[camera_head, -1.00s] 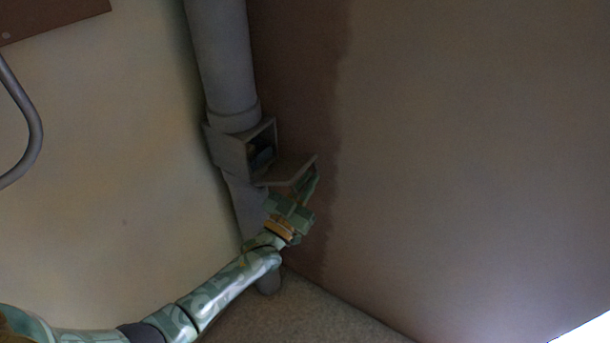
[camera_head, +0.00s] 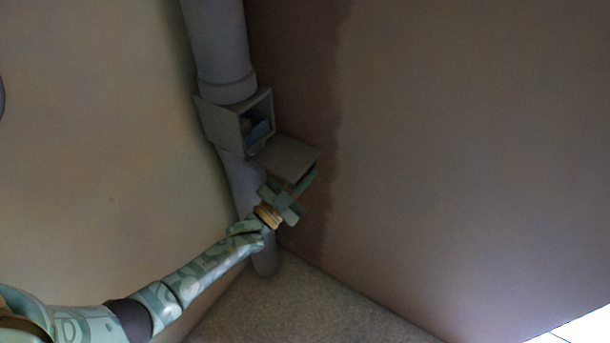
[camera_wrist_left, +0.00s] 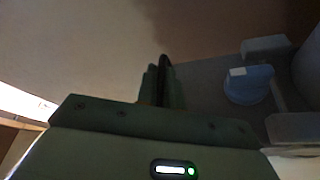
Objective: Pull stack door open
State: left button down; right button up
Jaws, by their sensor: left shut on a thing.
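The grey stack door (camera_head: 288,157) stands open, swung out from the square box (camera_head: 222,122) on the grey stack pipe (camera_head: 218,45). Its panel sticks out to the right below the box opening. My left gripper (camera_head: 304,182), green, is at the outer edge of the door and shut on it. In the left wrist view the fingers (camera_wrist_left: 162,84) close on a thin dark edge, with the grey door panel (camera_wrist_left: 208,88) beside them. A blue thing (camera_head: 258,132) sits inside the box; it also shows in the left wrist view (camera_wrist_left: 248,85). My right gripper is not in view.
The pipe runs down the corner between a pale wall (camera_head: 110,170) and a brown plastered wall (camera_head: 450,150) with a darker patch edge. Speckled floor (camera_head: 300,305) lies below. The space right of the door is free.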

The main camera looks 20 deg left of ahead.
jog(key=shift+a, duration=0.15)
pick_arm(q)
jog(key=c, duration=1.5)
grip_release()
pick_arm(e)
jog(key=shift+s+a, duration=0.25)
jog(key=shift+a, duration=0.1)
